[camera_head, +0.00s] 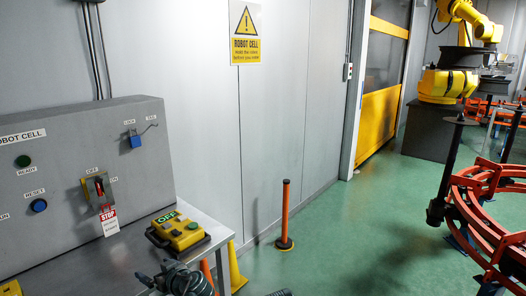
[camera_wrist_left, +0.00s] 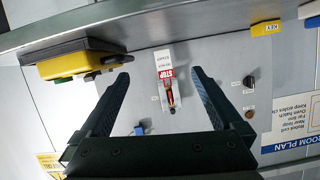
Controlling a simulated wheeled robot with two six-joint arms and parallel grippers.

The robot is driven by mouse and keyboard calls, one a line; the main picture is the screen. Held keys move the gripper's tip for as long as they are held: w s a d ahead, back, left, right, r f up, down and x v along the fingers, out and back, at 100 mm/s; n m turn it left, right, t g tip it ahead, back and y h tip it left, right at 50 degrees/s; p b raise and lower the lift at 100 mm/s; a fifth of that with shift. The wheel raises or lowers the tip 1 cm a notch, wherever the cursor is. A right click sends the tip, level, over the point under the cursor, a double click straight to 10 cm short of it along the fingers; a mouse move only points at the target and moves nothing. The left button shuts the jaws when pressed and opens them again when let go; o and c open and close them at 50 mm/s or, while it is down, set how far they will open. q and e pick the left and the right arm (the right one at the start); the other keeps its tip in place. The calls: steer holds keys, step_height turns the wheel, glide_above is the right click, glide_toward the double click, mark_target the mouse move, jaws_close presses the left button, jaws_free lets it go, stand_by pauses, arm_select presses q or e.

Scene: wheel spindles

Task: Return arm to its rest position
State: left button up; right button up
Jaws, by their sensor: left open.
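My left gripper (camera_head: 160,280) shows at the bottom edge of the head view, in front of the grey bench and below the yellow pendant. In the left wrist view its two dark fingers (camera_wrist_left: 161,76) are spread wide with nothing between them touching either one. Beyond them, upside down, is the control panel with a red-handled switch (camera_wrist_left: 170,94) and a red and white STOP tag (camera_wrist_left: 164,64). In the head view the switch (camera_head: 99,187) and hanging tag (camera_head: 109,221) are on the panel, apart from the gripper. My right gripper is not recognisable in either view.
The grey control box (camera_head: 70,167) carries a blue padlock (camera_head: 135,141). The yellow pendant (camera_head: 179,231) lies on the bench's right end. An orange post (camera_head: 285,215) stands on the green floor. A yellow robot (camera_head: 448,84) and red-orange frames (camera_head: 490,215) are at the right.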

arm_select(q)
steer(key=s+d+f+m+g+h, duration=0.4)
steer(key=s+d+f+m, duration=0.2)
steer(key=s+d, duration=0.3)
steer(key=s+d+f+m+g+h+p, duration=0.1)
steer(key=s+d+f+m+g+h, duration=0.4)
steer(key=d, duration=1.1)
steer(key=s+f+m, duration=0.1)
steer(key=s+f, duration=0.1)
steer(key=s, duration=0.1)
steer(key=shift+s+m+h, duration=0.3)
steer(key=shift+s+m, duration=0.1)
steer(key=shift+d, duration=0.1)
stand_by(4.7)
